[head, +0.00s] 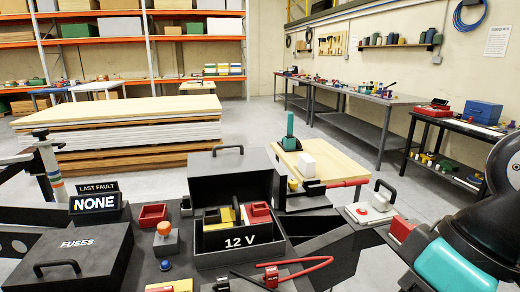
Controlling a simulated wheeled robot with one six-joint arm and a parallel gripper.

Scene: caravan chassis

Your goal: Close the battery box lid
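The battery box (237,254) is a dark grey box marked "12 V" in the lower middle of the head view. Its lid (232,176) stands raised at the back of the box, with a black handle (228,148) at its top edge. The box is open, and red, yellow and dark items show inside it. My arm, black and teal, shows at the lower right edge, well apart from the lid. My gripper is outside the picture.
A closed box marked "FUSES" (85,255) and a "LAST FAULT NONE" sign (97,202) stand left of the battery box. An orange knob (164,229) is close beside it. A red cable (305,270) lies in front. A panel with a red button (362,211) is to the right.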

